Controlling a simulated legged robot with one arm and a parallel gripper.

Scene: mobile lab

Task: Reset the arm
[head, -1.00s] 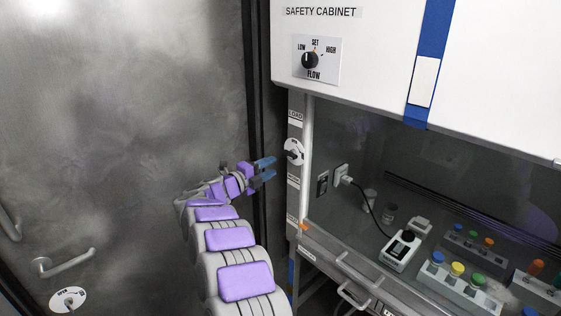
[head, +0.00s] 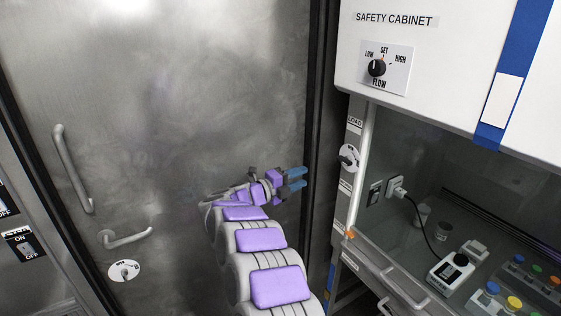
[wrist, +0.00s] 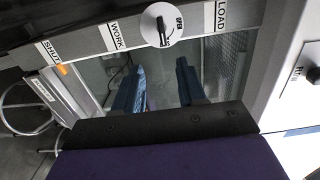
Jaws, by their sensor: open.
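My gripper (head: 296,178) is at the end of my bent, purple-padded arm, in the middle of the head view. Its two blue fingers are apart, with nothing between them, and point right toward the safety cabinet's left edge. In the wrist view the two blue fingers (wrist: 160,88) are also spread and empty. Behind them are the cabinet's glass front and its side strip. In the head view the gripper appears apart from the cabinet and in front of the metal door.
The safety cabinet (head: 440,60) stands at right, with a flow knob (head: 376,68) and a side dial (head: 348,157). A metal door (head: 180,110) with handles (head: 72,170) is at left. ON/OFF switches (head: 22,244) show far left.

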